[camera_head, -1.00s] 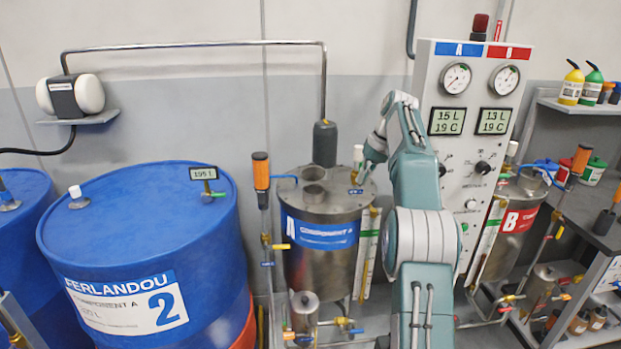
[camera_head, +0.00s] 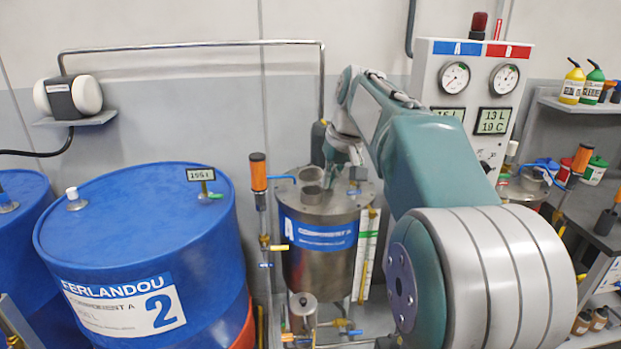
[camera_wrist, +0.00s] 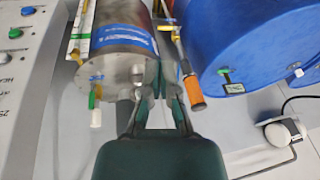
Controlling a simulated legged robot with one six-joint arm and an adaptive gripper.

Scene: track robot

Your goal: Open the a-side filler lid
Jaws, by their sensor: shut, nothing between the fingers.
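The A-side tank (camera_head: 300,262) is a steel cylinder with a blue "Component A" label. Its top plate carries two short round metal fittings, a rear one (camera_head: 311,173) and a front one (camera_head: 311,194); I cannot tell for sure which belongs to the filler lid. My gripper (camera_head: 340,180) is low over the tank top, just right of these fittings, partly hidden by my arm. In the wrist view my gripper (camera_wrist: 158,88) points at the tank top (camera_wrist: 106,76), close to a metal fitting (camera_wrist: 139,74). Its fingers are shut with nothing between them; contact with the fitting is unclear.
An orange-handled valve post (camera_head: 259,172) stands left of the tank. A large blue barrel (camera_head: 140,235) fills the left side. The control panel (camera_head: 478,60) stands behind my arm. A steel pipe (camera_head: 190,46) runs along the wall.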

